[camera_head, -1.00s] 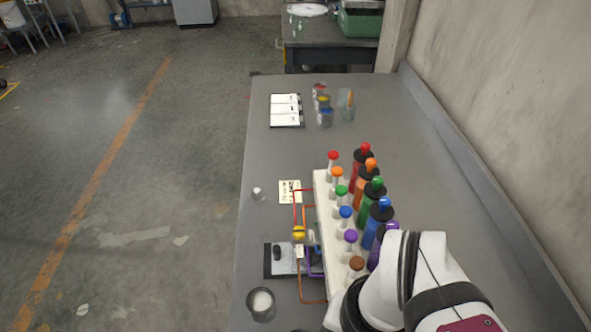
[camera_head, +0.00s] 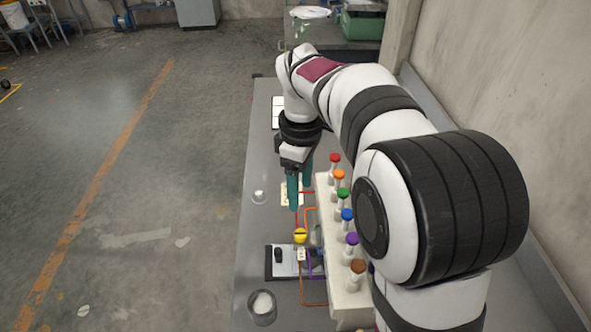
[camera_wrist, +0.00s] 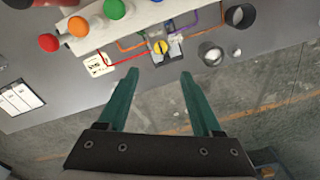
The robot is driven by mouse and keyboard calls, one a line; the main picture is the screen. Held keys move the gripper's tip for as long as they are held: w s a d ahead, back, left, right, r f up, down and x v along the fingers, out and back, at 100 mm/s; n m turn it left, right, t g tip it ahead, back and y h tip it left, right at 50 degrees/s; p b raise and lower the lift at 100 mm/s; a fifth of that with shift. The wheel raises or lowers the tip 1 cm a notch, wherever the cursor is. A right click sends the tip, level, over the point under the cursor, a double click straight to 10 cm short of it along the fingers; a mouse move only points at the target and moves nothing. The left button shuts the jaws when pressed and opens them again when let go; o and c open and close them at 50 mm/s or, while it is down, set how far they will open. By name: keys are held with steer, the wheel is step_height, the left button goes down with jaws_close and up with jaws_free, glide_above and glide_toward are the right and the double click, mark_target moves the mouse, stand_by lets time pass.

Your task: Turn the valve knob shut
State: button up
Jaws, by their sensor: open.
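The valve knob (camera_head: 300,236) is yellow with a dark bar across it. It stands beside the coloured pipes, left of the white rack in the head view. It also shows in the wrist view (camera_wrist: 160,46), ahead of and between my fingertips. My gripper (camera_head: 299,196) is open and empty, its green fingers pointing down just beyond the knob in the head view. In the wrist view my gripper (camera_wrist: 157,78) has a wide gap between its fingers, and they are apart from the knob.
The white rack (camera_head: 335,250) with several coloured caps stands close to the knob's right. A glass beaker (camera_head: 262,308) is near the front edge, and a small jar (camera_head: 259,197) is at the table's left. A marked card (camera_wrist: 99,63) lies by the red pipe. My arm hides the table's right side.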

mark_target(300, 233)
step_height(300, 233, down, 14)
steer(key=shift+r, duration=0.1)
steer(key=shift+c, duration=0.2)
jaws_close()
